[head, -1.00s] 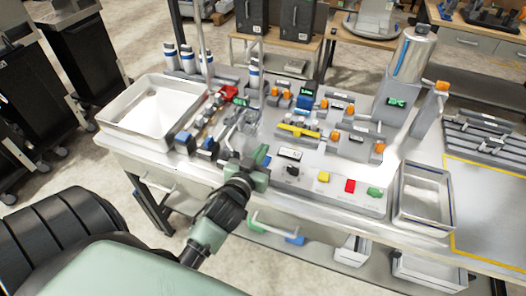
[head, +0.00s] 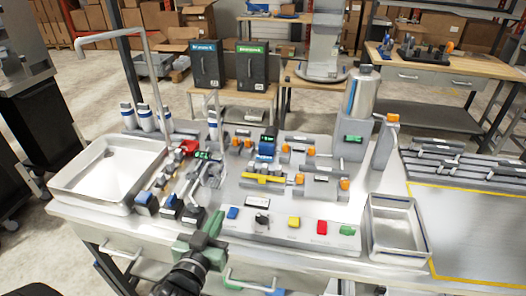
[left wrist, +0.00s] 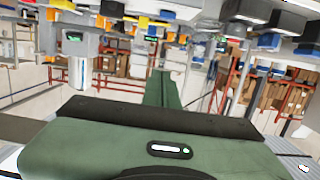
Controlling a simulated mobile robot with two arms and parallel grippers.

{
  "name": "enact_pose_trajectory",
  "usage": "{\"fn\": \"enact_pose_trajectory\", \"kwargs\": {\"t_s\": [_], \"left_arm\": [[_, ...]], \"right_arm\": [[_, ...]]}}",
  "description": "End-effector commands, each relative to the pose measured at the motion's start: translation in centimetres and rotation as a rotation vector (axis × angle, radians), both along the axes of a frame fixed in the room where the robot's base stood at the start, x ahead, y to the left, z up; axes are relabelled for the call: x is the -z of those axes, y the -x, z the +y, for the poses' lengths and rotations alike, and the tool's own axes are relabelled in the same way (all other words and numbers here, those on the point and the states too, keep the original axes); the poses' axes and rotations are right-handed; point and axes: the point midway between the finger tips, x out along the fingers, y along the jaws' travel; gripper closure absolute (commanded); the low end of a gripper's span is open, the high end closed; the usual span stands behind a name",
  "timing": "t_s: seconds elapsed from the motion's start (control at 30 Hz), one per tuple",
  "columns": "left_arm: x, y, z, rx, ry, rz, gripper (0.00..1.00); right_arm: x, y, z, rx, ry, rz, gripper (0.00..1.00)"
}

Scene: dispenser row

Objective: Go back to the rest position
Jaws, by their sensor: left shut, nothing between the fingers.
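My left gripper (head: 205,240) is at the bottom of the head view, by the front edge of the workbench (head: 130,228). It is shut and holds nothing. In the left wrist view, its green body fills the bottom and its green finger part (left wrist: 160,92) points up the picture. My right gripper is not in view. A control panel (head: 290,222) with blue, yellow, red and green buttons lies just beyond and to the right of the left gripper. Levers with blue and black ends (head: 168,207) stand close behind it.
A wide metal basin (head: 80,200) is at the left of the bench. A smaller metal tray (head: 395,243) is at the right. A steel cylinder dispenser (head: 362,92) and valves with orange knobs stand behind the panel. Drawer handles (head: 250,282) stick out from the bench front.

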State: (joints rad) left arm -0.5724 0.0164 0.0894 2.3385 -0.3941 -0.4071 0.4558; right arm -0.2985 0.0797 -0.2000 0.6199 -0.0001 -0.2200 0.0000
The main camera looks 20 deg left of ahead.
Motion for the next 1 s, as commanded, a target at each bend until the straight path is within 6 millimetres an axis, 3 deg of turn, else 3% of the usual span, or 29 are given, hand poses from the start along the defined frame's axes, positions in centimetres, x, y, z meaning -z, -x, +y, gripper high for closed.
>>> {"fn": "enact_pose_trajectory", "kwargs": {"t_s": [0.2,0.37,0.5,0.6,0.97,1.0], "left_arm": [[0.6,0.2,-0.1,-0.002,0.005,0.036,1.0],[4.4,1.8,-1.3,0.003,0.024,0.25,1.0],[8.6,5.1,-3.7,0.062,0.036,0.528,1.0],[10.6,7.6,-5.3,0.118,0.035,0.683,1.0],[13.8,16.2,-9.7,0.345,0.004,1.098,1.0],[15.0,16.1,-9.7,0.348,0.002,1.113,1.0]], "right_arm": [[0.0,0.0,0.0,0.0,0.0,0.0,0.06],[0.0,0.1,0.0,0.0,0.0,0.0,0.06],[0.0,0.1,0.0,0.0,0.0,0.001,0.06],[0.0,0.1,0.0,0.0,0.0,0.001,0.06],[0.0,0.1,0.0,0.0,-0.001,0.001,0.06],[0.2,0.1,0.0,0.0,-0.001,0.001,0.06]]}}
